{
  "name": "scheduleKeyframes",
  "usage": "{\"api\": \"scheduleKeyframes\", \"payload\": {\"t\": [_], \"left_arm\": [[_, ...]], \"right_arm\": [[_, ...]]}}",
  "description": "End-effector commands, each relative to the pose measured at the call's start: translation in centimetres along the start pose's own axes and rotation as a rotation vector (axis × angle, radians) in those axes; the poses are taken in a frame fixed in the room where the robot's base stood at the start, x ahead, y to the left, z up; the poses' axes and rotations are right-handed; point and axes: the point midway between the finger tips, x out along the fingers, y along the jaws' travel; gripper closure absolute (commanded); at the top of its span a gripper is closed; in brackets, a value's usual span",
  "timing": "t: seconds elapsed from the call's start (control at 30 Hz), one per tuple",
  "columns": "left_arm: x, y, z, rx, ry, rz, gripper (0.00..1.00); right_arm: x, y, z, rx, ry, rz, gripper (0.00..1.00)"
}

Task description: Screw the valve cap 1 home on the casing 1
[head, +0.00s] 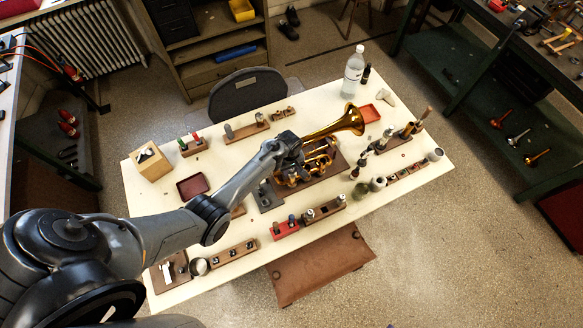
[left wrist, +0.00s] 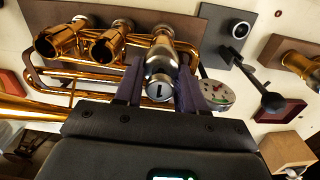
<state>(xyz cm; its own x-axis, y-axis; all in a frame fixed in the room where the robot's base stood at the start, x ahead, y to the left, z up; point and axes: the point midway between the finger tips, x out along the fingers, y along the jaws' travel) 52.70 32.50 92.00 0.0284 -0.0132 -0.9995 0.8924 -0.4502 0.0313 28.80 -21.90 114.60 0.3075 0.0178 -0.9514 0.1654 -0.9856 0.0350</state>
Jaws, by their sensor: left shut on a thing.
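The brass horn (head: 347,122) lies on a dark board on the cream table, its bell toward the back right. In the left wrist view two open brass valve casings (left wrist: 52,43) stand side by side at upper left. To their right, a silvery cylinder with a round end, seemingly the valve cap (left wrist: 160,88), sits in line with the third casing position. My left gripper (left wrist: 160,76) is shut on it, one dark finger on each side. Whether the cap is seated or how far it is threaded cannot be told. In the head view my left gripper (head: 290,148) covers the casings. My right gripper is not seen.
A grey stand with a black-knobbed rod (left wrist: 270,100) and a speckled round disc (left wrist: 216,94) are close to the gripper. Wooden tool racks (head: 236,253), a dark red tray (head: 193,187) and a water bottle (head: 353,72) stand around the horn.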

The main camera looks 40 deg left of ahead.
Motion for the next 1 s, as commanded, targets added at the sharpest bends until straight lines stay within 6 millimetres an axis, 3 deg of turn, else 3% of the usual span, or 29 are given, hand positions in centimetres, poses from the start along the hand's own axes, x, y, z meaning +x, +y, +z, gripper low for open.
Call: {"api": "scheduleKeyframes", "payload": {"t": [0.97, 1.0], "left_arm": [[0.14, -0.32, -0.03, -0.003, -0.002, -0.007, 0.89], [0.13, -0.32, -0.03, -0.003, -0.002, -0.007, 0.55]], "right_arm": [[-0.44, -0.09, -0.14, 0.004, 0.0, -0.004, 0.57], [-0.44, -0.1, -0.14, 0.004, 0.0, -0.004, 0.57]]}}
